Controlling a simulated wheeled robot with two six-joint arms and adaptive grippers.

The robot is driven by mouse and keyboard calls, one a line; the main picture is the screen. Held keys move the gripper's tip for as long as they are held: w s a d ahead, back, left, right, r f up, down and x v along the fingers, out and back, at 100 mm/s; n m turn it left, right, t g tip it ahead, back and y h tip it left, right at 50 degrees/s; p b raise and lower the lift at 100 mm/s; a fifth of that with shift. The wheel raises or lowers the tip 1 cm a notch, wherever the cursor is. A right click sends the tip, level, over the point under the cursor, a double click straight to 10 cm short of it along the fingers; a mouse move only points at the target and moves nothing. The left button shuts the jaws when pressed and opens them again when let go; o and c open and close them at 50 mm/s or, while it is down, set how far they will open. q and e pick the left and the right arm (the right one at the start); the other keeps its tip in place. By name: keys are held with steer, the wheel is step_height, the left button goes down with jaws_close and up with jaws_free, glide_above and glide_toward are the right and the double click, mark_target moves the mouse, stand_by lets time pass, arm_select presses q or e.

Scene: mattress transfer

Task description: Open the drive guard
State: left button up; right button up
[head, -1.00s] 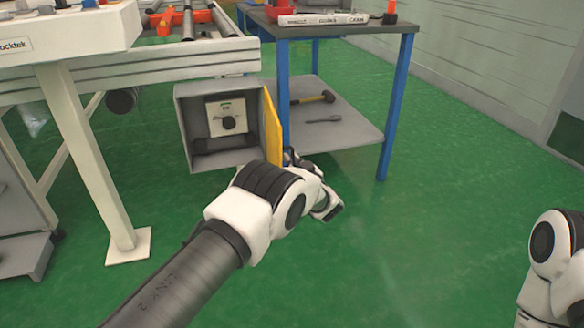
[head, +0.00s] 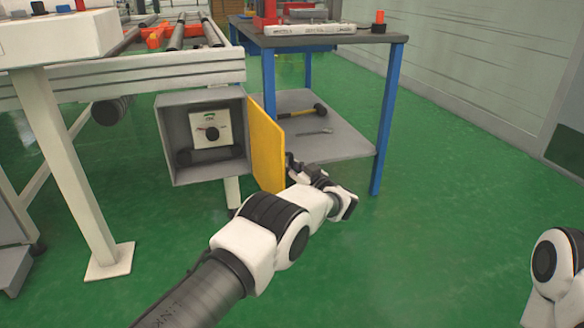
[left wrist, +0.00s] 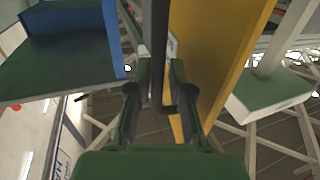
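The drive guard is a yellow door panel (head: 266,145) on the right side of an open grey box (head: 165,130) under the conveyor. It stands swung out, showing the box's inside. My left gripper (head: 302,172) is at the panel's right side, low down, partly hidden by the panel and my wrist. In the left wrist view, the fingers (left wrist: 160,85) stand on both sides of a dark handle bar (left wrist: 158,40) beside the yellow panel (left wrist: 215,50) and appear closed on it. My right gripper is out of view; only part of that arm shows.
Inside the box is a pale plate with a black knob (head: 212,133). A blue-legged table (head: 388,120) stands close to the right of the panel, with a hammer (head: 305,112) on its lower shelf. The conveyor's white leg (head: 70,170) is at left. Green floor is clear in front.

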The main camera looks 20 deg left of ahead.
arm_select(q)
steer(key=v, duration=0.7)
steer(key=shift+s+d, duration=0.15)
steer(key=shift+s, duration=0.05)
steer(key=shift+f, duration=0.1)
